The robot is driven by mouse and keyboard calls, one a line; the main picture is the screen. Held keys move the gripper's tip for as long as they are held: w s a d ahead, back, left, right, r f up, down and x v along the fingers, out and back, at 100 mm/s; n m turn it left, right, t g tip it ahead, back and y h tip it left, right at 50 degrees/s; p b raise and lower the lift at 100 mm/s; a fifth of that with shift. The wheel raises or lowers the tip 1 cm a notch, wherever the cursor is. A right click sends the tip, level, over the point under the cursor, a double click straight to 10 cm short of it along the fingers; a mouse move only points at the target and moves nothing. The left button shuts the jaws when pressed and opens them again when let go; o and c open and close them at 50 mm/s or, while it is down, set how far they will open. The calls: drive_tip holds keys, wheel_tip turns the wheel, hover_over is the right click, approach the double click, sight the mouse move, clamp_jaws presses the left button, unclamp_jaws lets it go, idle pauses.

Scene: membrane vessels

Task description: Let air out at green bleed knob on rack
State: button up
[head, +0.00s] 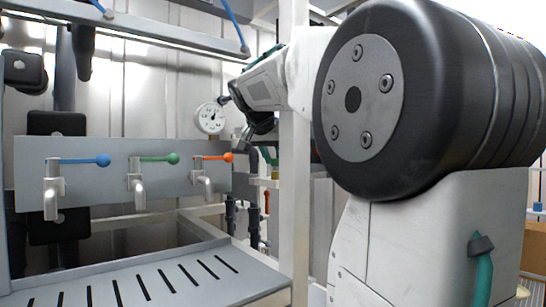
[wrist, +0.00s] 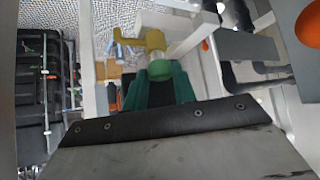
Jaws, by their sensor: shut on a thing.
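In the wrist view, my gripper (wrist: 158,84) has its teal fingers closed around a small green knob (wrist: 159,69). The knob has a pale collar, and a yellow part (wrist: 152,42) sits just beyond it. In the head view, my gripper (head: 268,155) points down behind the white rack post, to the right of the pressure gauge. The knob cannot be made out there, as the post and gripper cover that spot. Whether the knob has turned cannot be told.
Blue (head: 102,160), green (head: 173,158) and orange (head: 228,157) ball-ended tap levers stand on a grey panel left of my gripper. A round gauge (head: 210,117) is close by. The upright white post (head: 293,190) stands near my arm. A slotted tray (head: 150,280) lies below.

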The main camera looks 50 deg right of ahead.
drive_tip(key=o, duration=1)
drive_tip(key=shift+w+m, duration=0.1)
drive_tip(key=shift+m, duration=0.2)
